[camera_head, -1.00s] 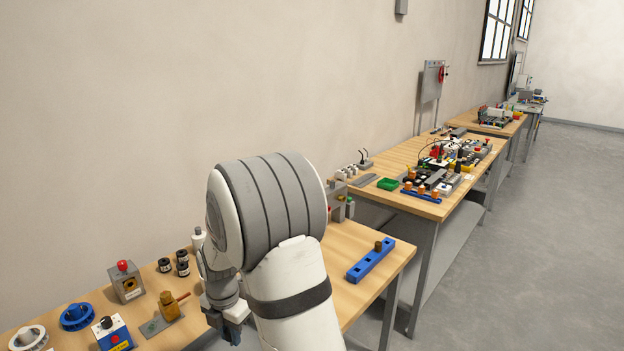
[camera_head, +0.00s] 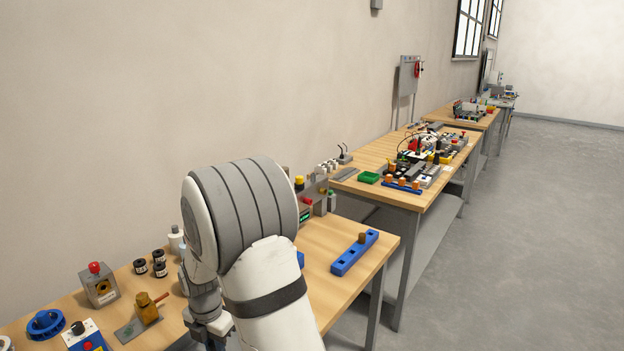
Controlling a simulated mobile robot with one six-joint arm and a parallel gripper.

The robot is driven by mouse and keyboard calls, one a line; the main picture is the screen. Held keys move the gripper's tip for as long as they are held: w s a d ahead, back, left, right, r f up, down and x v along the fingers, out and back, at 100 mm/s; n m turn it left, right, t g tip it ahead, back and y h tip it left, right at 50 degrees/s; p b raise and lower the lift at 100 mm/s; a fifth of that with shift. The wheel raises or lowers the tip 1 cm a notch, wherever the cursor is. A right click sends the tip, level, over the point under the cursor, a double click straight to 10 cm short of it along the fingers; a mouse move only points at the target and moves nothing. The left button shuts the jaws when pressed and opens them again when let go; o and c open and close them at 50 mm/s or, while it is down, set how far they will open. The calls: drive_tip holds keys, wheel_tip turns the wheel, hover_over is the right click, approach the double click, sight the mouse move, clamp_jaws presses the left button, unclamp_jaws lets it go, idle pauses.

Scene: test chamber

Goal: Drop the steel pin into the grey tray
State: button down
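My gripper (camera_head: 212,332) hangs low over the front edge of the nearest wooden bench (camera_head: 318,292), partly behind my own forearm. Its fingertips are cut off or hidden, so I cannot see whether it holds anything. I cannot pick out the steel pin in this view. I cannot make out a grey tray for certain either. A flat grey piece (camera_head: 345,174) lies at the near left of the second bench, too small to identify.
A blue block with holes (camera_head: 354,255) lies at the near bench's right end. Left are a brass valve piece (camera_head: 147,310), a grey box with a red button (camera_head: 99,287), black-topped jars (camera_head: 158,262) and a blue ring (camera_head: 46,325). A green bin (camera_head: 369,177) stands on the second bench.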

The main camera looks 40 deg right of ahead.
drive_tip(key=c, duration=1.2)
unclamp_jaws()
drive_tip(key=shift+r, duration=0.1)
wheel_tip(320, 180, up, 8)
drive_tip(key=shift+f+b, duration=0.15)
drive_tip(key=shift+b, duration=0.35)
drive_tip(key=shift+s+r+m, duration=0.2)
drive_tip(key=shift+r+m, duration=0.05)
drive_tip(key=shift+m, duration=0.05)
drive_tip(key=s+r+m+t, duration=0.1)
drive_tip(key=s+r+m, duration=0.1)
drive_tip(key=s+m, duration=0.5)
drive_tip(key=s+r+m+t, duration=0.1)
drive_tip(key=s+r+m, duration=0.2)
drive_tip(key=s+m, duration=0.4)
drive_tip(key=s+r+m+t, duration=0.1)
drive_tip(key=s+r+m, duration=0.2)
drive_tip(key=s+m, duration=0.4)
drive_tip(key=shift+s+d+r+m, duration=0.1)
drive_tip(key=shift+s+r+m, duration=0.05)
drive_tip(key=shift+m, duration=1.15)
